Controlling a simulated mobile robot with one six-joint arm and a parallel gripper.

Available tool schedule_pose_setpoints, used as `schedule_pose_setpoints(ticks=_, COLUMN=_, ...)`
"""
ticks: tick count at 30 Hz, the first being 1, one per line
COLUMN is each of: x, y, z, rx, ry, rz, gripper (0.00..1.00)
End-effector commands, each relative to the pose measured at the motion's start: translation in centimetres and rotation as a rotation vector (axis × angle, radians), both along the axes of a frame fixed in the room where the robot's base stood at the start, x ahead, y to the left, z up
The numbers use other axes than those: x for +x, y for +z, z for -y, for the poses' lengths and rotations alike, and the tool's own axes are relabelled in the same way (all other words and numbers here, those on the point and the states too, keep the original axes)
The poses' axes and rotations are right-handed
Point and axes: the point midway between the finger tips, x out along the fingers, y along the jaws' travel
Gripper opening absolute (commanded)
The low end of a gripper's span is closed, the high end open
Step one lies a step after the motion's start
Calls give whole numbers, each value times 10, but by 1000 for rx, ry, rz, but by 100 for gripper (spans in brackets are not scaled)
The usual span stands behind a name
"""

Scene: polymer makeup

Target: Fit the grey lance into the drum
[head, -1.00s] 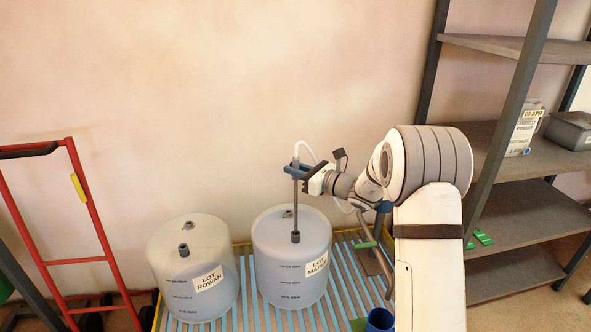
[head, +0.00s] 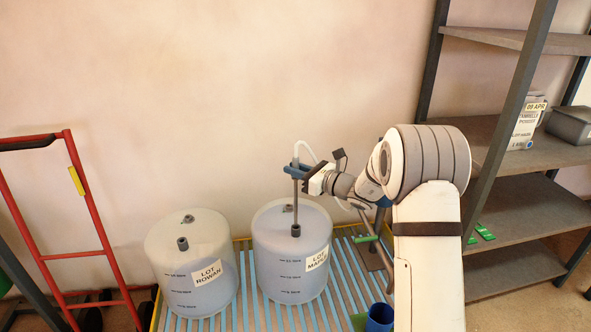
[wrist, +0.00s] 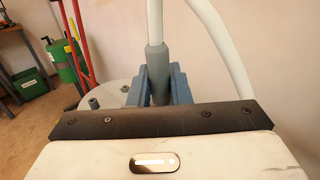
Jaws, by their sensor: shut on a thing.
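The grey lance (head: 295,192) is upright, with a pale hose curving from its top. My gripper (head: 298,168) is shut on the lance's upper part. In the wrist view, the blue fingers (wrist: 160,86) clasp the lance's thicker grey top (wrist: 156,58). The lance stands over the drum labelled LOT MAPLE (head: 283,262). Its lower end meets the dark front neck on that drum's top; I cannot tell how far inside it reaches. A smaller cap (head: 287,208) sits behind the lance on the same top.
The LOT ROWAN drum (head: 197,283) stands close on the left, with its own dark neck (head: 183,243). Both stand on a slatted blue deck (head: 250,318). A blue cup (head: 380,318) is at the front, a red hand truck (head: 85,205) left, and shelving (head: 510,130) right.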

Motion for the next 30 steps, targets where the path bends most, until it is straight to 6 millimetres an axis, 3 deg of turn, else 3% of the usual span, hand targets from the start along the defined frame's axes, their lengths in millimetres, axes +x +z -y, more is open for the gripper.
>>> schedule_pose_setpoints(ticks=30, x=0, y=-26, z=0, rx=0, ry=0, rz=0, gripper=0)
